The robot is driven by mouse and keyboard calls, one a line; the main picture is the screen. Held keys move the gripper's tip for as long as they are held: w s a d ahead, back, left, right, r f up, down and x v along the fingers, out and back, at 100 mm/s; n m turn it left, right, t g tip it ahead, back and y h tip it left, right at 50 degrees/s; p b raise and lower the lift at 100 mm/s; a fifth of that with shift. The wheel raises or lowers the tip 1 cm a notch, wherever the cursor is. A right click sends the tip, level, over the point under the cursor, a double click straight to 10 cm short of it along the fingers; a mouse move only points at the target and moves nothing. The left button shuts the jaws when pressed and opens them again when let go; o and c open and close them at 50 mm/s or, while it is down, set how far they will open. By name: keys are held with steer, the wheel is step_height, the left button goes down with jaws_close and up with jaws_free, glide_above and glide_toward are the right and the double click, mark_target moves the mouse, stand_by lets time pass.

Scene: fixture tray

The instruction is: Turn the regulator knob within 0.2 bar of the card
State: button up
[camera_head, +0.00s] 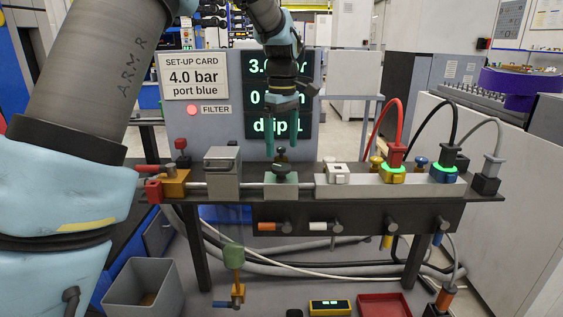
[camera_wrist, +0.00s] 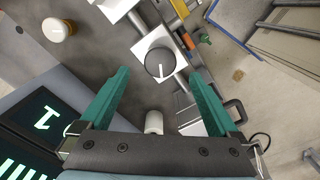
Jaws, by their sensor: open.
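The regulator (camera_head: 281,187) is a green-grey block on the bench rail with a dark round knob (camera_head: 281,169) on top. In the wrist view the knob (camera_wrist: 160,64) is a dark disc with a white pointer line on a pale square body. My gripper (camera_head: 281,153) hangs above the knob, pointing down, open and empty. In the wrist view its teal fingers (camera_wrist: 158,74) are spread to either side of the knob, apart from it. The set-up card (camera_head: 193,77) reads "4.0 bar port blue". The display (camera_head: 308,125) starts with "3."; my arm hides its following digit.
A grey filter housing (camera_head: 222,172) stands left of the regulator. A pale manifold (camera_head: 330,190) to its right carries red, black and grey hoses with plugs (camera_head: 396,155). A grey bin (camera_head: 145,287) and red tray (camera_head: 384,306) are below.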

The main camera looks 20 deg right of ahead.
mark_target(281, 166)
steer(key=shift+f, duration=2.8)
steer(key=shift+c, duration=0.3)
steer(key=c, duration=1.3)
steer(key=shift+a, duration=0.1)
steer(key=shift+r+m+p, duration=0.1)
steer(key=shift+m+p, duration=0.25)
steer(key=shift+m, duration=0.05)
steer(key=m+p, duration=0.1)
steer(key=m, duration=0.1)
steer(key=shift+m+p, duration=1.25)
steer(key=shift+m, duration=1.25)
